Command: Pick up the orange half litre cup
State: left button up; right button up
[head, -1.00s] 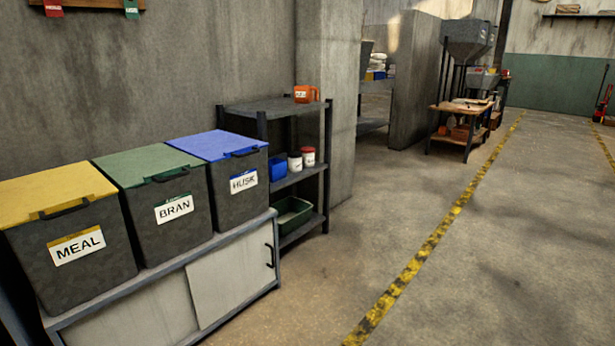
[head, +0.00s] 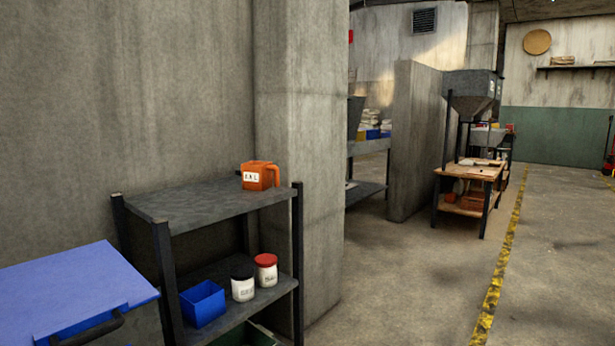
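The orange cup (head: 259,177) stands upright on the top board of a dark metal shelf (head: 190,202), near its right end and close to the concrete pillar. It has a white label, and its handle points to the right. The label text is too small to read for sure. Neither of my grippers is in the head view.
A blue bin lid (head: 70,290) is at lower left. A pillar (head: 300,140) stands behind. Open floor (head: 420,290) lies right.

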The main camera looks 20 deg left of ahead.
aim_at(256, 176)
jog(key=i, duration=0.45)
jog(key=i+l+u, duration=0.1)
jog(key=i, duration=0.4)
